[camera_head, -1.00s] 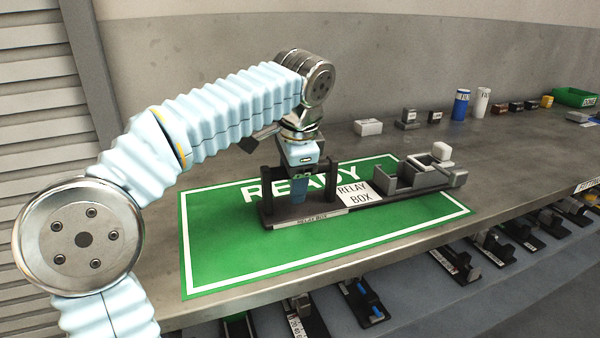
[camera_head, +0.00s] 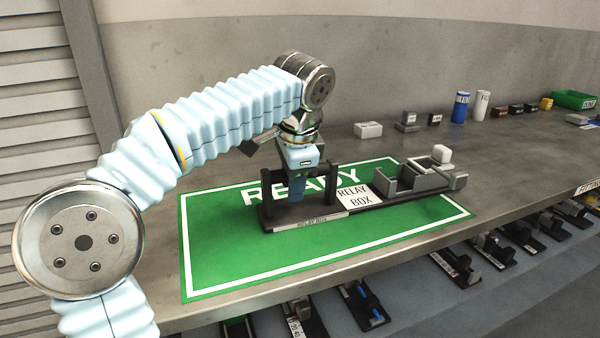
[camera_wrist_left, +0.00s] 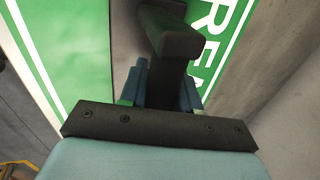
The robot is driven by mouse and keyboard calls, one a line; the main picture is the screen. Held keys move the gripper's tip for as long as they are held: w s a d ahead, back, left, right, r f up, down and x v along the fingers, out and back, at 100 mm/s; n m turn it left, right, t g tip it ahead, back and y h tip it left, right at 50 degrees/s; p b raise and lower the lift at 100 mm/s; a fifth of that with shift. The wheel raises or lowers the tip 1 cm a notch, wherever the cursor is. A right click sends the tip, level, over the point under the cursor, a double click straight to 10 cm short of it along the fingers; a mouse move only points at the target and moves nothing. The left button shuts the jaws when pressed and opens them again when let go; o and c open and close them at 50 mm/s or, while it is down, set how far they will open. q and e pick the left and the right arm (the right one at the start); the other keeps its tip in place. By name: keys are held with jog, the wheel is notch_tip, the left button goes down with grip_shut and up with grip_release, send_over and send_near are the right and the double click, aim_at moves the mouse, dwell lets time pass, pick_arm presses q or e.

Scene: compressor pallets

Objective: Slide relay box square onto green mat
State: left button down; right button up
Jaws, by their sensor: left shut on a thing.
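The relay box (camera_head: 322,214) is a long dark base with a labelled front edge, a white RELAY BOX card and grey open housings on its right part. It lies on the green mat (camera_head: 215,255), its right end near the mat's right border. My left gripper (camera_head: 297,190) is shut on the black handle at the box's left end, between two posts. In the left wrist view the dark handle bar (camera_wrist_left: 180,45) stands in front of the blue fingers, which partly hide behind it. The mat (camera_wrist_left: 75,40) shows there too. My right gripper is not in view.
On the grey bench (camera_head: 500,165), a white box (camera_head: 368,129), a blue can (camera_head: 461,106), a white can (camera_head: 481,103) and a green bin (camera_head: 574,99) stand along the back. Several labelled units sit on a lower level below the front edge. The mat's left part is clear.

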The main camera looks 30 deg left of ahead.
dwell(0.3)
pick_arm(q)
jog(key=shift+s+a, duration=0.2)
jog(key=shift+s+a+f+b, duration=0.1)
jog(key=shift+s+a+b, duration=0.55)
jog(key=shift+s+a, duration=1.1)
jog(key=shift+s+a+f+b, duration=0.1)
jog(key=shift+s+a+b, duration=0.5)
jog(key=shift+s+a, duration=1.05)
jog(key=shift+s+d, duration=0.2)
jog(key=shift+s, duration=0.1)
jog(key=c, duration=0.9)
grip_release()
jog(key=shift+o, duration=0.8)
jog(key=shift+r, duration=0.15)
